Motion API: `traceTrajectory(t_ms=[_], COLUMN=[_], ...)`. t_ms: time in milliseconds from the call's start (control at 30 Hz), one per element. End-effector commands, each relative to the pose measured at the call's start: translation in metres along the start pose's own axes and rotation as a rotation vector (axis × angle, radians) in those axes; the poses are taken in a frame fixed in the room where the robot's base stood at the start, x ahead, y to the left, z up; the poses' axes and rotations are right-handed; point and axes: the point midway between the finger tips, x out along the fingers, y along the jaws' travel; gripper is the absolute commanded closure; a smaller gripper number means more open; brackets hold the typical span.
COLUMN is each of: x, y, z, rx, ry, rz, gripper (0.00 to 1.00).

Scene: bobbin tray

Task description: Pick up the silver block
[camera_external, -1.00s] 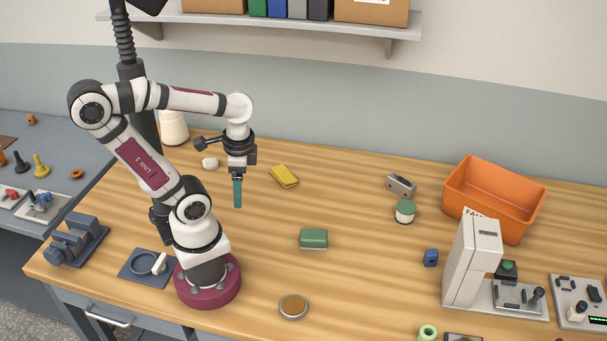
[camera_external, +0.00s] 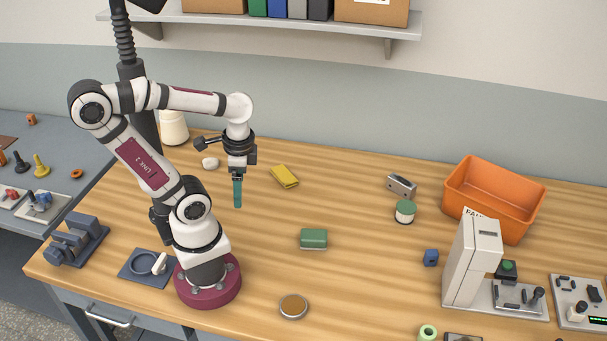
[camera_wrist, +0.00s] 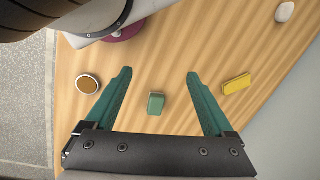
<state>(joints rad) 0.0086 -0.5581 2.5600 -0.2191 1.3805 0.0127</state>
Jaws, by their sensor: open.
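The silver block (camera_external: 401,186) is a small grey metal piece with dark spots on its side. It lies on the wooden bench near the back, left of the orange bin, in the external view. It does not show in the wrist view. My gripper (camera_external: 238,205) has teal fingers and points down above the bench, well to the left of the silver block. In the wrist view my gripper (camera_wrist: 158,85) has its two fingers spread wide with nothing held between them. A green block lies below on the bench, seen between the fingers.
A green-lidded jar (camera_external: 405,212) stands just in front of the silver block. The orange bin (camera_external: 490,205) is to its right. A yellow block (camera_external: 284,176), the green block (camera_external: 313,238) and a blue block (camera_external: 431,258) lie on the bench. The bench between yellow and silver blocks is clear.

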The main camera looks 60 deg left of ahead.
Motion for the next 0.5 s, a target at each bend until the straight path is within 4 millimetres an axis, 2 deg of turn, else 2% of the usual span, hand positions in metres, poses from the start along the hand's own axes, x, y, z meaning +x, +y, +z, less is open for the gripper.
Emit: traceTrajectory(t_ms=[133,167,233,267,367,400,467,500], x=[-0.003,-0.006,-0.016,-0.021,-0.027,-0.024,-0.012,0.0], y=[-0.001,-0.002,-0.007,-0.011,-0.042,-0.059,-0.091,-0.115], z=[-0.005,-0.012,-0.043,-0.063,-0.144,-0.176,-0.223,-0.25], rx=[-0.032,-0.074,-0.251,-0.358,-0.782,-0.951,-1.197,-1.357], ry=[0.0,-0.001,-0.002,-0.005,-0.032,-0.051,-0.088,-0.12], rz=[0.017,0.041,0.137,0.196,0.435,0.535,0.69,0.798], gripper=[0.12,0.12,0.12,0.12,0.12,0.12,0.12,0.12])
